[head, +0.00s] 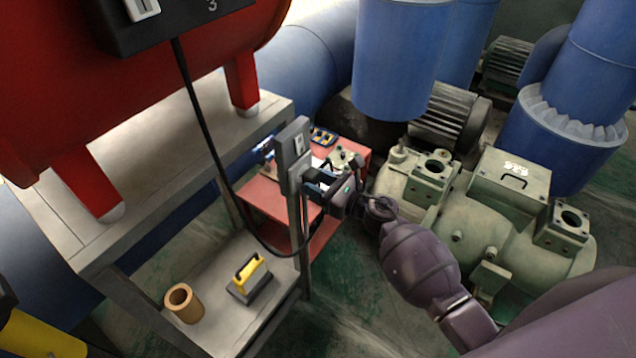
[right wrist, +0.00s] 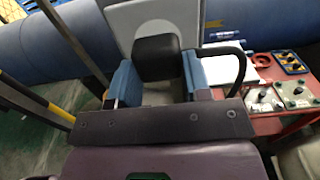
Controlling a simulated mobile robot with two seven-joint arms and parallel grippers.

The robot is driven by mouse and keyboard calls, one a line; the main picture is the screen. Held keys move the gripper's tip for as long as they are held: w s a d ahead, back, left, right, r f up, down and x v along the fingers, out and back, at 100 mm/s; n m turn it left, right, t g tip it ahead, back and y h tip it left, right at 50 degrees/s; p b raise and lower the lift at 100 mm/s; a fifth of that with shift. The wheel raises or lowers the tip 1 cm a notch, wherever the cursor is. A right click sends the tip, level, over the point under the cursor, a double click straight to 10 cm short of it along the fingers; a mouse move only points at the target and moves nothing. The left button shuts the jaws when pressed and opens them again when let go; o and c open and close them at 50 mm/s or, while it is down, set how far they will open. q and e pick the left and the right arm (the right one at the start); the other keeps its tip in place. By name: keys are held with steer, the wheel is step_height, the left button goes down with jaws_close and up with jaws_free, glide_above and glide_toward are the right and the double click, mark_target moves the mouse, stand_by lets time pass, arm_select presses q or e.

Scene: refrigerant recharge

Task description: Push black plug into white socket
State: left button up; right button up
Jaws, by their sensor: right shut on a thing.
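The black plug (right wrist: 158,58) is between the two blue finger pads of my right gripper (right wrist: 155,84) in the right wrist view. The gripper is shut on it. In the head view my right gripper (head: 322,188) is at the grey box on a post, just below the white socket (head: 299,145). The plug is mostly hidden there by the gripper and post. In the right wrist view the plug stands in front of the grey box face (right wrist: 195,20). A pale round-topped area shows behind it. I cannot tell whether plug and box touch. My left gripper is not seen.
A black cable (head: 213,150) hangs from the black box on the red tank (head: 180,75) and loops toward my gripper. A grey metal table (head: 150,200) stands left, with a yellow-black tool (head: 248,277) and brown ring (head: 183,302) on its lower shelf. Green machinery (head: 490,215) stands right.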

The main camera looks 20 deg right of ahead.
steer(key=shift+w+a, duration=0.3)
steer(key=shift+w, duration=0.1)
stand_by(0.4)
steer(key=o, duration=1)
steer(key=shift+c, duration=0.2)
steer(key=shift+s+d, duration=0.3)
steer(key=shift+s, duration=0.1)
steer(key=b+v, duration=0.1)
steer(key=v, duration=0.8)
steer(key=shift+s+d, duration=0.25)
steer(key=shift+s, duration=0.05)
